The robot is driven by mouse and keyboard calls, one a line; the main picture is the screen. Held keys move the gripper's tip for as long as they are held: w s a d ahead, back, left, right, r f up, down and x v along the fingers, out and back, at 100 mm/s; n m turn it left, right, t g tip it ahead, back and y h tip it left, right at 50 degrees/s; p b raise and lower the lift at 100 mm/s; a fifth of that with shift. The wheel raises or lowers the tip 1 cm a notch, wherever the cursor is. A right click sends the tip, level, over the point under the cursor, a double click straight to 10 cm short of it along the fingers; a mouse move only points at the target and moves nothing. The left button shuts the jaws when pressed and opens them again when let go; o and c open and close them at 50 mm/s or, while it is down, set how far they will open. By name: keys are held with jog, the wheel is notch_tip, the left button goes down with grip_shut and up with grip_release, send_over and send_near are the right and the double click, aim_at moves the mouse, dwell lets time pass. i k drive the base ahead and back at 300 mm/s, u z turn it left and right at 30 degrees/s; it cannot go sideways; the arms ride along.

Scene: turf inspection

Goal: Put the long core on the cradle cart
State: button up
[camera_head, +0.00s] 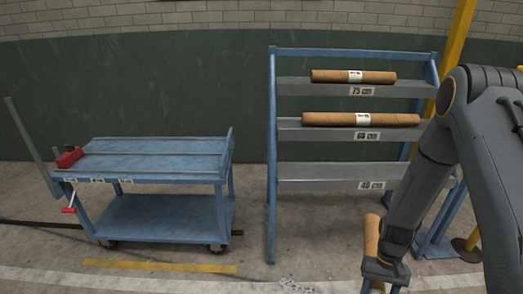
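The blue cradle cart (150,177) stands at the left, its upper deck with long raised rails and bare of any core. A cardboard core (357,119) lies on the rack's middle shelf and looks the longest there. A shorter-looking core (340,77) lies on the top shelf. Both bear white labels. My gripper (383,276) is at the bottom right, in front of the rack, and appears shut on another brown core (372,236). That core shows above and below the fingers, its lower end running towards the frame's bottom edge. Its full length cannot be told.
The blue rack (271,160) has shelf tags that seem to read 75, 60 and 40 cm; the visible part of the lowest shelf (320,178) is empty. A red box (69,157) sits on the cart's left end. Floor between cart and rack is clear. A yellow post (452,45) stands right.

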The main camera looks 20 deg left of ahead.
aim_at(146, 169)
jog(key=u, duration=3.55)
jog(key=i, duration=3.25)
jog(key=z, duration=2.85)
